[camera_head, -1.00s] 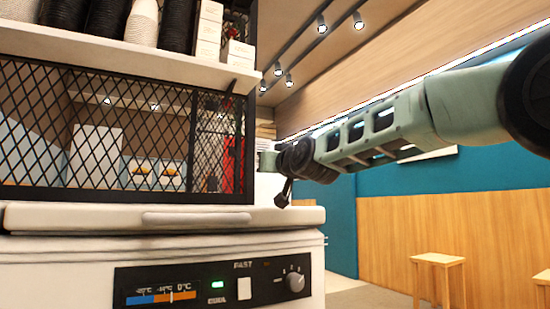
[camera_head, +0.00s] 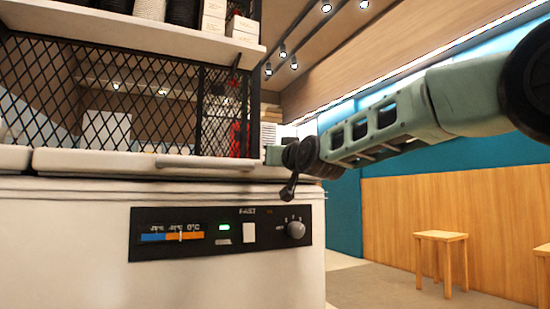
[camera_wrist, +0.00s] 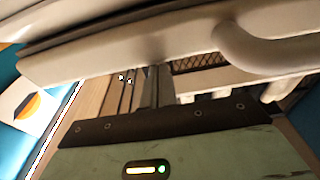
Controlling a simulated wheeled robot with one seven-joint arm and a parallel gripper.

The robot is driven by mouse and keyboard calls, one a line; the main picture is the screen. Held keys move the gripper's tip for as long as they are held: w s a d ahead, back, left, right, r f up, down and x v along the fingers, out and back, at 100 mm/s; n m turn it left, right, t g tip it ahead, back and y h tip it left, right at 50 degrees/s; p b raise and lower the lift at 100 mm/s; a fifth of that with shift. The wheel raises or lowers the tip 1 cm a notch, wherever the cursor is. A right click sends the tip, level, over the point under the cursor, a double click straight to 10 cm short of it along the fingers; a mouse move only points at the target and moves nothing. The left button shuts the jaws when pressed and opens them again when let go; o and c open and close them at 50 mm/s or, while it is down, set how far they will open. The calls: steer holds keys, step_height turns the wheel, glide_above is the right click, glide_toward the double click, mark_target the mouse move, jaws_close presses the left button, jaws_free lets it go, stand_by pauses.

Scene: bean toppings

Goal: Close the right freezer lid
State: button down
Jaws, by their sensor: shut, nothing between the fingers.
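The white chest freezer (camera_head: 75,230) stands in front of me, with its dark control panel on the front. Its right lid (camera_head: 90,162) lies about level along the top, with a long handle (camera_head: 205,162) on its front edge. I cannot tell whether it rests fully on the rim. My gripper (camera_head: 288,190) is at the lid's right end, pointing down and shut with nothing in it. In the wrist view the pale lid edge (camera_wrist: 120,58) and curved handle cross above the gripper (camera_wrist: 157,85). Whether they touch is unclear.
Part of another lid (camera_head: 12,157) shows at the left. Black mesh (camera_head: 60,85) and a shelf (camera_head: 150,25) with stacked cups and boxes stand above the freezer. A wooden stool (camera_head: 441,240) stands at the right on open floor.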

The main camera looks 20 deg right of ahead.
steer(key=f, duration=0.2)
steer(key=shift+w+f+g, duration=0.25)
steer(key=shift+f+g, duration=0.05)
steer(key=s+r+p, duration=0.1)
steer(key=s+p, duration=0.4)
steer(key=s, duration=0.7)
steer(key=s+a+f+n+g+y+p, duration=0.2)
steer(key=s+a+f+g+p, duration=0.25)
steer(key=a+f, duration=0.3)
steer(key=s+a+f+n+g+y+p, duration=0.2)
steer(key=s+a+f+g+p, duration=0.1)
steer(key=a+f+g+p, duration=0.4)
steer(key=s+a+f+n+g+h+p, duration=0.1)
steer(key=s+f+n+g+h+p, duration=0.2)
steer(key=s, duration=0.8)
steer(key=s+a+f+n+g+h+p, duration=0.1)
steer(key=s+f+g+p, duration=0.3)
steer(key=s, duration=0.7)
step_height(320, 180, up, 37)
steer(key=p, duration=3.6)
steer(key=shift+w+f+y, duration=0.15)
steer(key=shift+f+y, duration=0.05)
steer(key=shift+y, duration=0.1)
steer(key=shift+g, duration=0.25)
